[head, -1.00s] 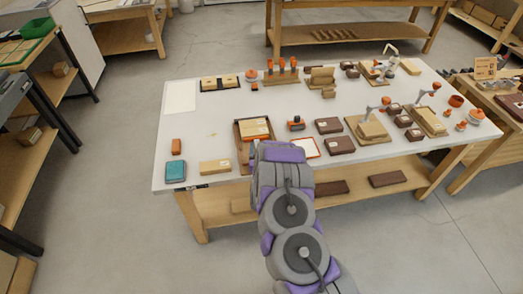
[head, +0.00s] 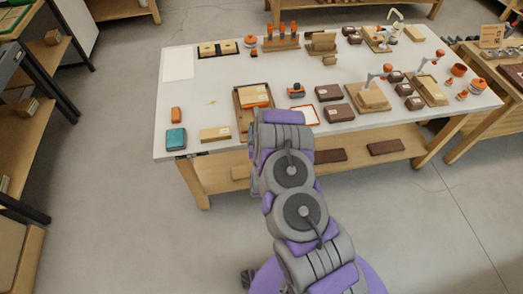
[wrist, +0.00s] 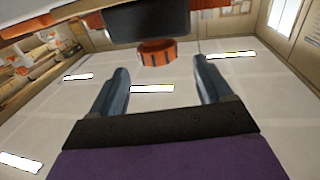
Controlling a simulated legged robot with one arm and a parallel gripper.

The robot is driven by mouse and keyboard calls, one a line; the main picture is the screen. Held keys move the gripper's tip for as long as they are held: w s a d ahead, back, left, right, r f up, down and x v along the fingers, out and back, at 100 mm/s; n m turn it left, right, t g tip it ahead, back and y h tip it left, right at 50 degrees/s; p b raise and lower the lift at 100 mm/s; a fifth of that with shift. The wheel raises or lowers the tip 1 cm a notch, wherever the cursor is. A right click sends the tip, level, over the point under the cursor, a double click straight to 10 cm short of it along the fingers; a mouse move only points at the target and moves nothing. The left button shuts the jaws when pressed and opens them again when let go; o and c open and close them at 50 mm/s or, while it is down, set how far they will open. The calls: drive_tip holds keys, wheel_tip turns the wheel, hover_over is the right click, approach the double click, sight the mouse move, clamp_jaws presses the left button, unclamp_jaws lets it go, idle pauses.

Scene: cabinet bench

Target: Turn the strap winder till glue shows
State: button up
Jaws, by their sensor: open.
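In the wrist view, my gripper (wrist: 163,85) is open, with its two blue-grey fingers apart and nothing between them. An orange ridged knob (wrist: 158,53) shows just beyond the fingertips, near the middle of the gap. A dark block (wrist: 147,20) is right above it in the picture. I cannot tell for sure that this knob is the strap winder. In the head view, my arm hides the gripper at the bench's front edge. A small orange and dark device (head: 296,91) stands on the bench to the right of the arm's end. No glue marking is readable.
The white bench (head: 205,95) carries a brown tray (head: 240,122) with a box, an orange-rimmed white tray (head: 305,116), several dark brown boxes (head: 338,112), a teal box (head: 176,139) and a cardboard box (head: 215,134). The bench's left middle is mostly clear.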

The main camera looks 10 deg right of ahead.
drive_tip(key=s+a+p, duration=0.1)
drive_tip(key=s+p, duration=0.8)
drive_tip(key=p, duration=0.2)
drive_tip(key=shift+a, duration=0.3)
idle(0.4)
drive_tip(key=shift+w+f, duration=0.1)
idle(1.4)
